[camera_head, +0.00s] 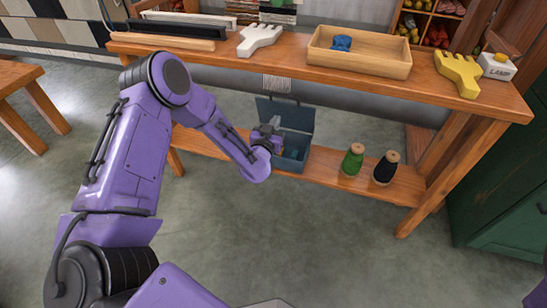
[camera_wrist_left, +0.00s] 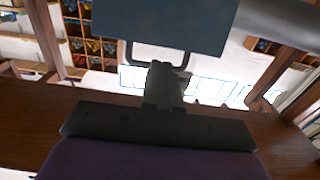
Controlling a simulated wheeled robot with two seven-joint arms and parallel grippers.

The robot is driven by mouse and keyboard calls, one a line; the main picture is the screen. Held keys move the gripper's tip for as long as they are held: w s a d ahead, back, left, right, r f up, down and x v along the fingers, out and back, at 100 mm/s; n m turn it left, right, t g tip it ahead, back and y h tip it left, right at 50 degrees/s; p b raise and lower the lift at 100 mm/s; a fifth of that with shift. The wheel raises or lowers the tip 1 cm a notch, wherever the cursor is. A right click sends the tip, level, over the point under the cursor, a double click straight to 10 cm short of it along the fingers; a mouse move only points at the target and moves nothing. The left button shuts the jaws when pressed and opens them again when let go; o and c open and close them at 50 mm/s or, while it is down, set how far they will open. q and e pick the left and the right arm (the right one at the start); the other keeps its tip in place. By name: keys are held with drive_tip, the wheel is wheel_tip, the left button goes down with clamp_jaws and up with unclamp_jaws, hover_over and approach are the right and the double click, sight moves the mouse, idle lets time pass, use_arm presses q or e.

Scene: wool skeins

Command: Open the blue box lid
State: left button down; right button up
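The blue box (camera_head: 294,157) stands on the lower wooden shelf. Its lid (camera_head: 300,117) is raised at the back, and I can see into the box from above. My left gripper (camera_head: 266,130) is at the left part of the box, in front of the lid. In the left wrist view a flat blue panel (camera_wrist_left: 175,22) fills the top centre, with a dark loop handle (camera_wrist_left: 131,58) below it. The left fingers (camera_wrist_left: 165,70) are close together across the handle's lower bar and look shut on it. My right gripper is out of view.
Green (camera_head: 352,160) and black (camera_head: 386,168) thread spools stand right of the box on the shelf. The floor in front is clear.

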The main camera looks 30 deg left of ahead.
use_arm(q)
drive_tip(key=p+v, duration=0.1)
drive_tip(key=v, duration=1)
drive_tip(key=shift+p, duration=0.4)
